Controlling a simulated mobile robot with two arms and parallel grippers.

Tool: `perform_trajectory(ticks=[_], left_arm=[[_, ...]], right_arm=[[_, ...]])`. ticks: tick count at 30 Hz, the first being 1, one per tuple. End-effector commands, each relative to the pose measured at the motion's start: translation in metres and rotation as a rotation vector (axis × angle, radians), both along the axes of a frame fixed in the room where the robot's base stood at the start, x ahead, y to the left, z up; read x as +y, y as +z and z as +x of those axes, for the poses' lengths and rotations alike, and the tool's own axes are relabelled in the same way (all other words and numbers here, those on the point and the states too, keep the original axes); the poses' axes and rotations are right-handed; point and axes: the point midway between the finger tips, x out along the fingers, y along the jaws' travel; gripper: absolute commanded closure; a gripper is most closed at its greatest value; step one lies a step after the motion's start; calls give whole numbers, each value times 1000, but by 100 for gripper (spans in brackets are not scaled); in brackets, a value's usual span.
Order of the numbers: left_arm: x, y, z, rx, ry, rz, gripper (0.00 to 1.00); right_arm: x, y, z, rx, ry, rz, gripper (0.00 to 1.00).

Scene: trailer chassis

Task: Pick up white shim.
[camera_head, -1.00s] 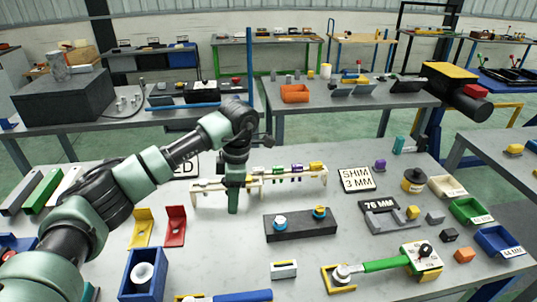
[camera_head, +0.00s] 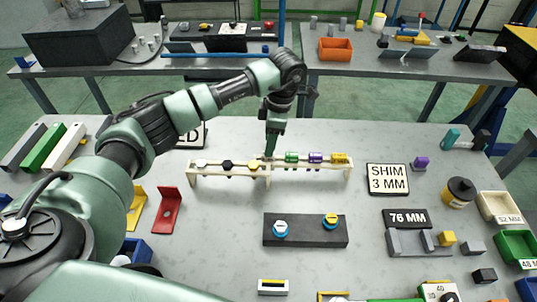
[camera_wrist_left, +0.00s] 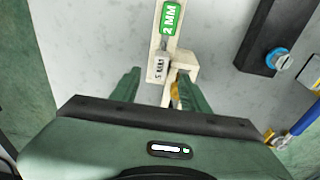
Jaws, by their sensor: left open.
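A pale rack (camera_head: 230,173) stands on the grey table and holds a row of coloured shims. My left gripper (camera_head: 270,150) points down at the middle of the rack, just left of the green shim (camera_head: 291,157). In the left wrist view, a white shim with a printed tag (camera_wrist_left: 158,68) sits on the rack between the fingertips of my open left gripper (camera_wrist_left: 158,75). I cannot tell whether the fingers touch it. The green shim also shows there with a "2 MM" tag (camera_wrist_left: 171,18). In the head view the gripper mostly hides the white shim. My right gripper is out of view.
Purple (camera_head: 315,157) and yellow (camera_head: 340,158) shims hang right of the green one. A "SHIM 3 MM" sign (camera_head: 387,179) stands to the right. A black block (camera_head: 305,231) lies in front, and a red bracket (camera_head: 168,211) stands front left.

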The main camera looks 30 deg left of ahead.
Motion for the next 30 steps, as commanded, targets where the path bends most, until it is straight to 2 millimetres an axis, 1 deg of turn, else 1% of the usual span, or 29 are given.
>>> perform_trajectory(ticks=[1, 3, 6, 9, 16, 17, 18, 21, 30], left_arm=[[0, -3, -3, 6, 0, 0, 55], [0, -14, -5, 7, 0, 0, 55], [1, -30, -5, 4, 2, -1, 55], [2, -37, -4, 1, 0, 0, 55], [2, -40, -4, 0, -1, 0, 55], [2, -40, -4, 0, -1, 0, 63], [2, -39, -4, 0, -1, 0, 74], [3, -39, -4, 0, -1, 0, 100], [2, -39, -4, 0, 0, 0, 100]], right_arm=[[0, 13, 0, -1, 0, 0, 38], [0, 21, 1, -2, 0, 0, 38], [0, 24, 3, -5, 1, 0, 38], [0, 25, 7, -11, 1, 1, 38], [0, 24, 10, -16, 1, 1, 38], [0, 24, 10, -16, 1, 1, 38], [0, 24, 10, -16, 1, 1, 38], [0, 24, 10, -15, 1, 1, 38], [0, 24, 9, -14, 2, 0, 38]])
